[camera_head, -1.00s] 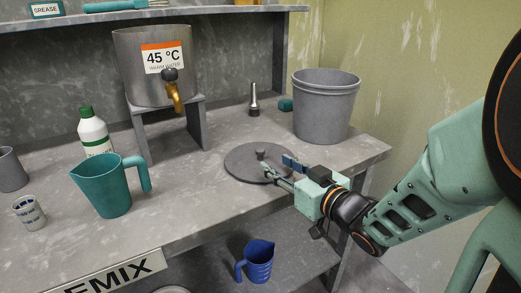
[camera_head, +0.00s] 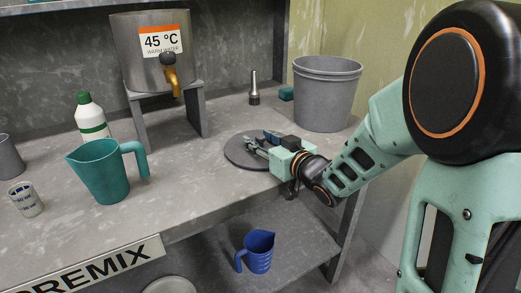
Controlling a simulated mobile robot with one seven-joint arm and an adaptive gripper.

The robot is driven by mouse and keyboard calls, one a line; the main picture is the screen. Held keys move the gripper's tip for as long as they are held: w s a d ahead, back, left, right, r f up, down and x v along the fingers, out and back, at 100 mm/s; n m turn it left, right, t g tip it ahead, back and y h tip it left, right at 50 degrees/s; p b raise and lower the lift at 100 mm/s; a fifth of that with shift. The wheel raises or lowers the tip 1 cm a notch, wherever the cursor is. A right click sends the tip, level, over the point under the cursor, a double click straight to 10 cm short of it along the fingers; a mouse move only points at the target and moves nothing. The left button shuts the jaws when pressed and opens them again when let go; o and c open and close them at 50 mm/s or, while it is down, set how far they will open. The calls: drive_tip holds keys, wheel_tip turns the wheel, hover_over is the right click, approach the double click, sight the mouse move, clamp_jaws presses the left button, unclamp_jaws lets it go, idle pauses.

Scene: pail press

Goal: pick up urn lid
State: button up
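The urn lid (camera_head: 237,153) is a flat, dark grey disc lying on the workbench, right of the urn stand and in front of the grey bucket. Its small knob, near the middle, is now hard to make out among the fingers. My gripper (camera_head: 258,138) is over the lid, reaching in from the right, with its two fingers apart around the knob's place. I cannot tell whether either finger touches the knob. The steel urn (camera_head: 140,70) stands on a grey stand behind and to the left, with a 45 °C label and a brass tap.
A grey bucket (camera_head: 326,95) stands close behind my wrist. A dark-handled brush-like tool (camera_head: 254,92) and a teal block (camera_head: 287,94) are behind the lid. A teal jug (camera_head: 105,172) and white bottle (camera_head: 90,117) stand left. A blue jug (camera_head: 258,252) is on the lower shelf.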

clamp_jaws()
drive_tip(key=shift+r, duration=0.15)
